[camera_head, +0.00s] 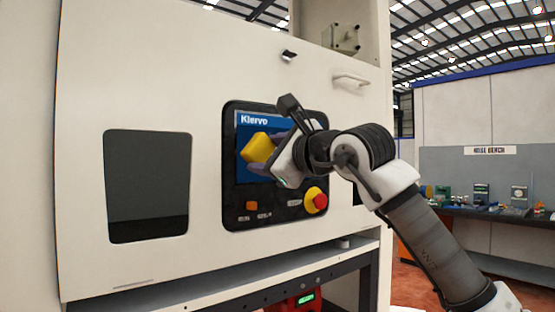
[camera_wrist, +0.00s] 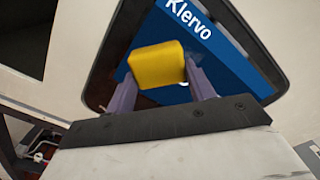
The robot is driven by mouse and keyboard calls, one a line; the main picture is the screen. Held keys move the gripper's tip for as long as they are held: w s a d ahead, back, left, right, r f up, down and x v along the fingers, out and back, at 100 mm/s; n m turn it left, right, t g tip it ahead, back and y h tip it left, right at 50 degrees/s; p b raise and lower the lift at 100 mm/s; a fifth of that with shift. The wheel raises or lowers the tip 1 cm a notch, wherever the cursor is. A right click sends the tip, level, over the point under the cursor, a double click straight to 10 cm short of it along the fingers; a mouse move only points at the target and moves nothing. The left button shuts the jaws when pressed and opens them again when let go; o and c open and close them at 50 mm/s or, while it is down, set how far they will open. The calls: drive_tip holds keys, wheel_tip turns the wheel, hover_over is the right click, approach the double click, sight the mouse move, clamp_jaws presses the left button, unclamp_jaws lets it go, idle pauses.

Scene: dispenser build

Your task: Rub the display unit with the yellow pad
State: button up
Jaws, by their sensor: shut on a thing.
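The display unit (camera_head: 232,172) is a black panel on the white machine front. It has a blue screen (camera_head: 250,124) marked "Klervo" with buttons below. My gripper (camera_head: 272,152) is in front of the screen and shut on the yellow pad (camera_head: 258,148). In the wrist view the pad (camera_wrist: 157,65) sits between the two finger tips and overlaps the blue screen (camera_wrist: 215,62). I cannot tell whether the pad touches the screen. My gripper and pad hide the middle and right of the screen.
A red emergency knob on a yellow base (camera_head: 316,199) sticks out at the panel's lower right, below my gripper. A dark window (camera_head: 147,185) is on the left. A white handle (camera_head: 350,80) is above right. A ledge (camera_head: 220,275) runs below. A workbench (camera_head: 480,206) stands far right.

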drive_tip(key=shift+r+p, duration=0.35)
drive_tip(key=shift+r, duration=0.1)
drive_tip(key=shift+w+d+p, duration=0.2)
drive_tip(key=shift+d+p, duration=0.1)
drive_tip(key=shift+d, duration=0.05)
drive_tip(key=shift+w+d+p, duration=2.75)
drive_tip(key=shift+w+d, duration=0.35)
drive_tip(key=shift+d, duration=1.05)
drive_tip(key=shift+s+a+f+b, duration=0.1)
drive_tip(key=shift+s+a+b, duration=1.1)
drive_tip(key=shift+a, duration=0.35)
drive_tip(key=shift+s+a+r+b, duration=0.1)
drive_tip(key=shift+s+a+b, duration=1)
drive_tip(key=shift+a, duration=0.4)
drive_tip(key=shift+s+a+f+b, duration=0.1)
drive_tip(key=shift+s+a+b, duration=1.1)
drive_tip(key=shift+a, duration=0.35)
drive_tip(key=shift+w, duration=0.15)
drive_tip(key=b+v, duration=0.1)
drive_tip(key=v, duration=0.5)
